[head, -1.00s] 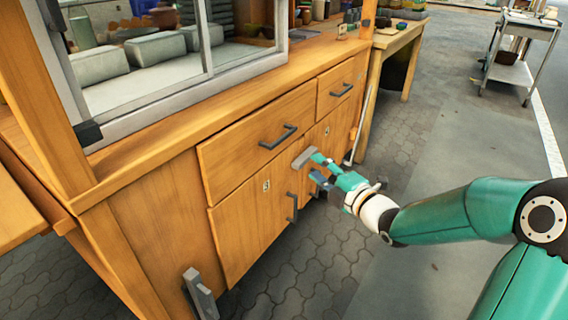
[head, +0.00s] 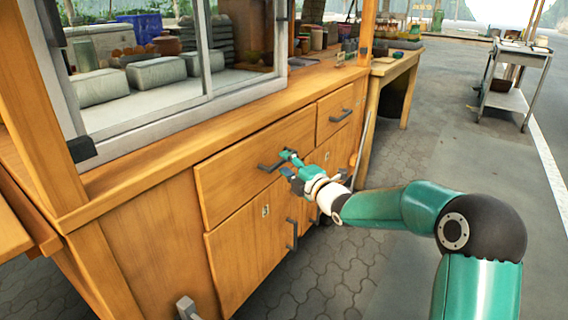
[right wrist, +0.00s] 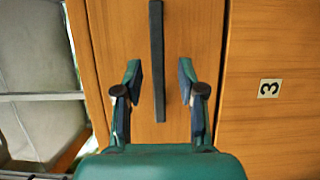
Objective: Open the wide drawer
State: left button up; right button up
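The wide drawer (head: 238,172) is the broad wooden front under the counter. It looks closed, flush with the cabinet. Its dark bar handle (head: 268,166) is partly covered by my right gripper (head: 284,163) in the head view. In the right wrist view my right gripper (right wrist: 161,85) is open. The dark handle (right wrist: 157,50) runs between its two fingers, with a gap on each side. I cannot tell whether the fingers reach past the bar in depth. My left gripper is not in view.
A narrower drawer (head: 334,112) with its own handle is to the right. Cupboard doors (head: 250,240) with a vertical handle (head: 292,234) are below. A sliding window (head: 160,70) stands above the counter. A wooden table (head: 395,68) and a metal cart (head: 516,80) stand farther right. Paving in front is open.

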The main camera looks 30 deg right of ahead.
jog(key=shift+w, duration=1.25)
grip_shut()
